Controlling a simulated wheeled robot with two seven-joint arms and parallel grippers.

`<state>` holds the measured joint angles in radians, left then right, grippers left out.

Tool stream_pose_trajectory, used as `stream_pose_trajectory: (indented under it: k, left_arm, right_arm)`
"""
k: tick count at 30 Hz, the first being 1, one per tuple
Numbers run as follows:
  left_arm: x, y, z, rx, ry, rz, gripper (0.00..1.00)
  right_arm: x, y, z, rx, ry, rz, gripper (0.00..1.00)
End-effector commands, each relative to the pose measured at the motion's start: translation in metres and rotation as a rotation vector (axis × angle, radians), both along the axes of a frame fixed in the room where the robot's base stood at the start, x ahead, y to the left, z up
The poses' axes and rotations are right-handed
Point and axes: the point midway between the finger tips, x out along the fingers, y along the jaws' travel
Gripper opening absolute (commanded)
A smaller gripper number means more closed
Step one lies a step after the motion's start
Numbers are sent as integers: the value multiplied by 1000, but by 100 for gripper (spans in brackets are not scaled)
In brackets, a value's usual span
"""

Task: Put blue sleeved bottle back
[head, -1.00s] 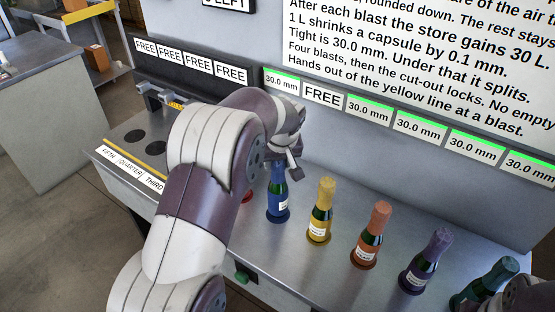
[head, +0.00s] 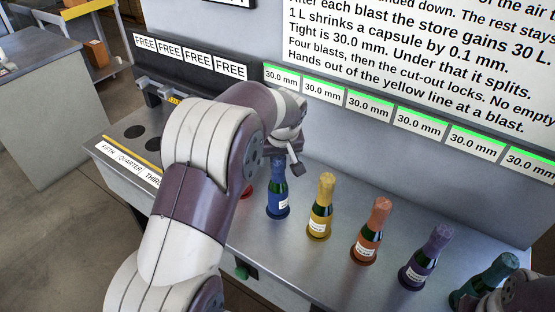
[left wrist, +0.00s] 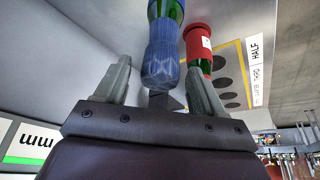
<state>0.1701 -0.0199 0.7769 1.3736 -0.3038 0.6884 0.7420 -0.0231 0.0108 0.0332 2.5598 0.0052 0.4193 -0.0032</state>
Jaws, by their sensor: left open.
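The blue sleeved bottle (head: 277,196) stands upright on a blue round base in the row on the bench, between the red and yellow ones. My left gripper (head: 287,163) is at the top of it, open. In the left wrist view, the blue sleeve (left wrist: 161,55) reaches toward the space between the two spread fingers (left wrist: 159,70), with visible gaps on both sides. The wrist partly hides the bottle's top in the head view. Part of my right arm shows at the lower right corner; its fingers are not visible.
A red sleeved bottle (left wrist: 198,45) stands close beside the blue one, mostly behind my left arm in the head view. Yellow (head: 321,205), orange (head: 369,230), purple (head: 426,257) and green (head: 484,281) bottles continue rightward. Dark round holes (head: 135,131) lie at the bench's left.

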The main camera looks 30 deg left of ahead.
Motion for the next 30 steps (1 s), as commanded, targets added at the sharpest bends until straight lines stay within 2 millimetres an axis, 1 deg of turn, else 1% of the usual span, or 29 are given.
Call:
stream_pose_trajectory:
  k: [1,3,6,9,12,13,14,15,17,18,20,21,23,24,27,30]
  left_arm:
    - [-3,-3,10,0,-6,-1,69]
    - [-9,-8,29,1,-7,-1,69]
    - [-17,-15,53,0,-6,-1,69]
    - [-23,-20,73,0,-4,-1,69]
    - [-27,-23,85,-1,-2,-2,69]
    - [-29,-25,86,-1,1,-8,69]
    - [-31,-28,84,-4,10,-22,69]
    - [-37,-34,76,-9,29,-59,69]
    - [-50,-48,55,-22,71,-153,69]
    - [-64,-61,38,-35,102,-234,69]
    - [-88,-79,11,-52,147,-359,69]
    - [-107,-89,-5,-62,173,-436,69]
    - [-135,-102,-26,-76,204,-536,69]
    - [-152,-108,-38,-81,224,-591,69]
    - [-184,-117,-56,-89,252,-687,69]
    - [-197,-120,-62,-89,263,-724,69]
  right_arm:
    - [0,0,-6,0,1,0,0]
    - [0,0,-10,0,1,0,0]
    - [0,0,-14,0,1,0,0]
    - [0,0,-14,0,1,0,0]
    - [0,0,-15,0,1,0,0]
    - [0,0,-15,0,0,0,0]
    - [0,0,-15,0,0,0,0]
    - [0,0,-15,0,0,0,0]
    - [0,0,-15,0,0,0,0]
    - [0,0,-15,0,0,0,0]
    - [0,0,-14,0,0,0,0]
    - [0,0,-14,0,0,0,0]
    - [0,0,-14,0,0,0,0]
    - [0,0,-14,0,0,0,0]
    - [0,0,-14,0,0,0,0]
    - [0,0,-14,0,0,0,0]
